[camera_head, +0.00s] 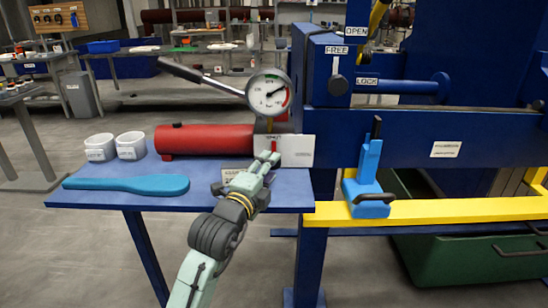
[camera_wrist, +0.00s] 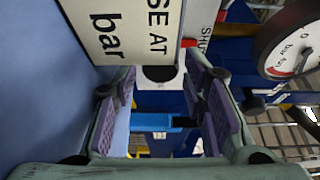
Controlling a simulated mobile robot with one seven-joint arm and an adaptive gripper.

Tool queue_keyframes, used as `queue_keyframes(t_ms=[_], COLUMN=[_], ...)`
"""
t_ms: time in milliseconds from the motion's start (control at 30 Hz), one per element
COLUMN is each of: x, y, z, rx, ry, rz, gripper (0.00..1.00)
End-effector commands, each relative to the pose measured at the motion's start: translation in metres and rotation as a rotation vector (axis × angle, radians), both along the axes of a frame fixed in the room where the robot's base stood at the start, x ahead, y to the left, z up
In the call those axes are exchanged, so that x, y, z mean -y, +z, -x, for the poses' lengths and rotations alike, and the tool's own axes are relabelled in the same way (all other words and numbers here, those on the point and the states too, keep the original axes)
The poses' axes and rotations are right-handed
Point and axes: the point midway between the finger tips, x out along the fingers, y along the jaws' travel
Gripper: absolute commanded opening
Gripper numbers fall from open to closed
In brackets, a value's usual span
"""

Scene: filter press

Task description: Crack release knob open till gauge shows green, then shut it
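The pressure gauge (camera_head: 268,93) has a white dial with a green arc at the top and a red arc on the right. Its dark needle appears to point right and slightly up, outside the green; the gauge is partly cut off in the wrist view (camera_wrist: 292,45). Below it, a small red pointer (camera_head: 274,147) stands at the white plate (camera_head: 297,151), whose lettering reads SHUT in the wrist view (camera_wrist: 205,22). The release knob is not clearly distinguishable behind my gripper. My gripper (camera_head: 267,159) is just in front of this spot, its purple-padded fingers (camera_wrist: 165,100) apart with nothing visibly held.
A red cylinder (camera_head: 205,139), two white cups (camera_head: 131,145) and a blue paddle (camera_head: 127,184) lie on the blue table (camera_head: 225,199). A long grey lever (camera_head: 195,75) reaches left behind the gauge. A blue handled fitting (camera_head: 368,180) stands right, by the yellow rail (camera_head: 450,210).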

Motion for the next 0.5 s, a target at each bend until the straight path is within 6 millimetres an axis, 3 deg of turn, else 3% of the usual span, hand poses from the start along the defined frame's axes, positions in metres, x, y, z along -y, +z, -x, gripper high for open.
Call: queue_keyframes(t_ms=[200,500], x=[0.011,0.014], y=[0.002,0.0], z=[-0.027,-0.034], rx=[0.0,0.002], ry=[-0.001,0.001], rz=[0.001,0.001], gripper=[0.39,0.39])
